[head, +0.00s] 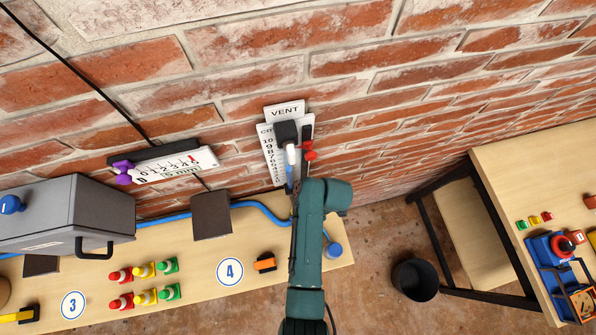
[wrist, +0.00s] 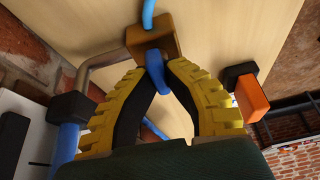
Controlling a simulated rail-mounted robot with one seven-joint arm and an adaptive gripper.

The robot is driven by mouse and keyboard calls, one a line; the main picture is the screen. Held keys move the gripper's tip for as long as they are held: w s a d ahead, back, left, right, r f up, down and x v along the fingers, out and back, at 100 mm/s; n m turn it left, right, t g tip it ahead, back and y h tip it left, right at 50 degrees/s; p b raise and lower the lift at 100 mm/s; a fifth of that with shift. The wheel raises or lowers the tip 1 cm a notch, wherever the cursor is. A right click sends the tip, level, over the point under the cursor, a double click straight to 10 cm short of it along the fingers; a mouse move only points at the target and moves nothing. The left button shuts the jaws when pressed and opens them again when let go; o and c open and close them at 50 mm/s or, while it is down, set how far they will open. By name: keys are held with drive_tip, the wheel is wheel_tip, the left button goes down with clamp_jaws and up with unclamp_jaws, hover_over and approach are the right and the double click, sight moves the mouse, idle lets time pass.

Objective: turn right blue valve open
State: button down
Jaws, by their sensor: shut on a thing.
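In the wrist view, a blue valve handle (wrist: 156,72) sticks out of a brown valve block (wrist: 153,42), with a blue hose (wrist: 148,14) on the block's far side. My gripper (wrist: 155,70) has yellow ribbed fingers with black pads, and their tips are closed on the blue handle. The lower end of the handle lies between the pads. In the head view my arm covers the gripper and this valve. There a blue hose (head: 262,205) runs along the bench and passes behind my arm.
The wooden bench (head: 190,285) stands against a brick wall. An orange handle (head: 265,263) with a black block is left of my arm; it also shows in the wrist view (wrist: 250,98). A blue round part (head: 333,251) is right of my arm. A grey box (head: 75,215) stands left.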

drive_tip(key=shift+f+n, duration=0.1)
drive_tip(key=shift+n, duration=0.3)
drive_tip(key=c, duration=1.1)
unclamp_jaws()
drive_tip(key=v, duration=1.2)
drive_tip(key=shift+w+a, duration=0.15)
